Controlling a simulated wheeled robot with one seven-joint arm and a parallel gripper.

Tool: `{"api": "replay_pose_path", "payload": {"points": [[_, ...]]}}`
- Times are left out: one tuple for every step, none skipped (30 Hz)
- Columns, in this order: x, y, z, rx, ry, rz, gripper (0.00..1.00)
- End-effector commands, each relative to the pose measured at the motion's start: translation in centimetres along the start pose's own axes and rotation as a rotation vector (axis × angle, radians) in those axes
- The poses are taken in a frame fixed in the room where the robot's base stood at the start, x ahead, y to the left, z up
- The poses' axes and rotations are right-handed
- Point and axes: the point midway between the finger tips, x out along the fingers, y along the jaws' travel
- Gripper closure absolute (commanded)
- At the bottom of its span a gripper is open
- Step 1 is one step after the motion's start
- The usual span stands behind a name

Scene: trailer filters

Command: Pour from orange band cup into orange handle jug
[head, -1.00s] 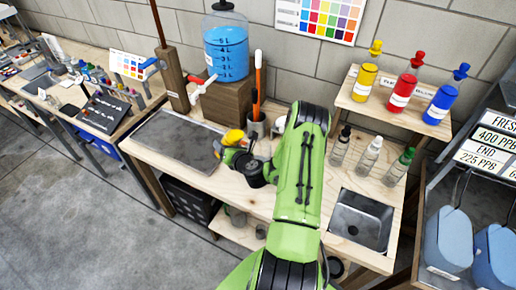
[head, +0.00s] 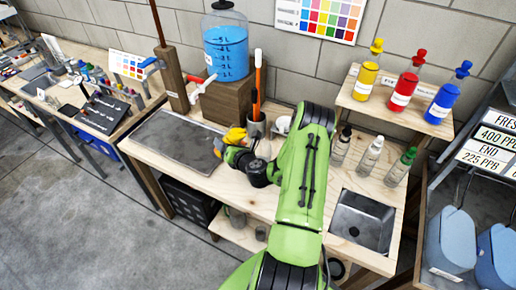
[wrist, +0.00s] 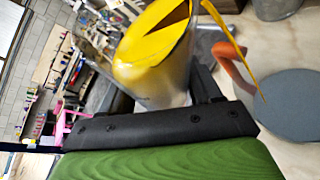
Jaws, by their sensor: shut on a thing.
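My gripper (wrist: 165,95) is shut on a clear cup (wrist: 155,65) holding bright yellow liquid. The cup is tilted, and a thin yellow streak runs from near its lip down to the right. The cup's yellow contents also show in the head view (head: 235,135), left of my wrist above the wooden bench. An orange patch, perhaps the cup's band, shows beside it. A curved orange handle (wrist: 236,68) shows just right of the cup in the wrist view. The jug's body is mostly hidden, so I cannot tell where the streak lands.
A grey tray (head: 160,128) lies at the bench's left, and a sink (head: 361,218) is at its right. A blue-filled dispenser (head: 226,55) stands on a wooden block behind. A tool holder (head: 256,126) and several bottles (head: 369,157) stand at the back.

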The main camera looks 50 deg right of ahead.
Motion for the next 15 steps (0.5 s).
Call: {"api": "replay_pose_path", "payload": {"points": [[0.00,0.00,0.05,0.004,-0.002,0.003,0.78],[0.00,0.00,0.07,0.006,-0.003,0.004,0.78],[-0.02,0.01,0.09,0.009,-0.003,0.006,0.78],[-0.02,0.01,0.11,0.011,-0.004,0.007,0.78],[-0.03,0.01,0.12,0.013,-0.004,0.008,0.78],[-0.05,0.01,0.14,0.015,-0.005,0.010,0.78],[-0.06,0.01,0.16,0.017,-0.005,0.011,0.78],[-0.07,0.01,0.18,0.019,-0.006,0.012,0.78],[-0.08,0.00,0.20,0.022,-0.006,0.013,0.78],[-0.09,0.00,0.21,0.024,-0.007,0.014,0.78],[-0.10,-0.01,0.23,0.026,-0.007,0.015,0.78],[-0.12,-0.01,0.25,0.028,-0.008,0.017,0.78],[-0.13,-0.02,0.27,0.030,-0.008,0.018,0.78],[-0.14,-0.03,0.28,0.032,-0.009,0.018,0.78],[-0.16,-0.04,0.31,0.035,-0.009,0.020,0.78]]}}
